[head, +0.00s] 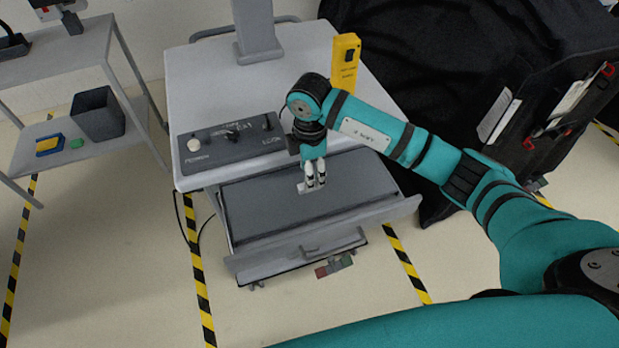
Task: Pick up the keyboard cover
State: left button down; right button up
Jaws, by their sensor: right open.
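The keyboard cover (262,207) is a flat dark grey panel lying in the pulled-out drawer (300,247) at the front of a light grey cart. A small pale tab (303,189) shows near its middle. My right gripper (315,186) points down over the panel, with its white-and-black fingertips right at the tab. The fingers are open, with a narrow gap. The fingers partly hide the tab, and I cannot tell whether they touch it. My left gripper is not in view.
A control panel (225,138) with knobs and a yellow box (345,62) sit on the cart top (200,85). A shelf with a grey bin (98,113) stands left. A black-covered cart (440,60) stands close on the right. Striped tape marks the floor.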

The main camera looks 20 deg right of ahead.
jog(key=shift+f, duration=2.35)
jog(key=shift+r+p, duration=0.1)
jog(key=shift+p, duration=0.2)
grip_shut()
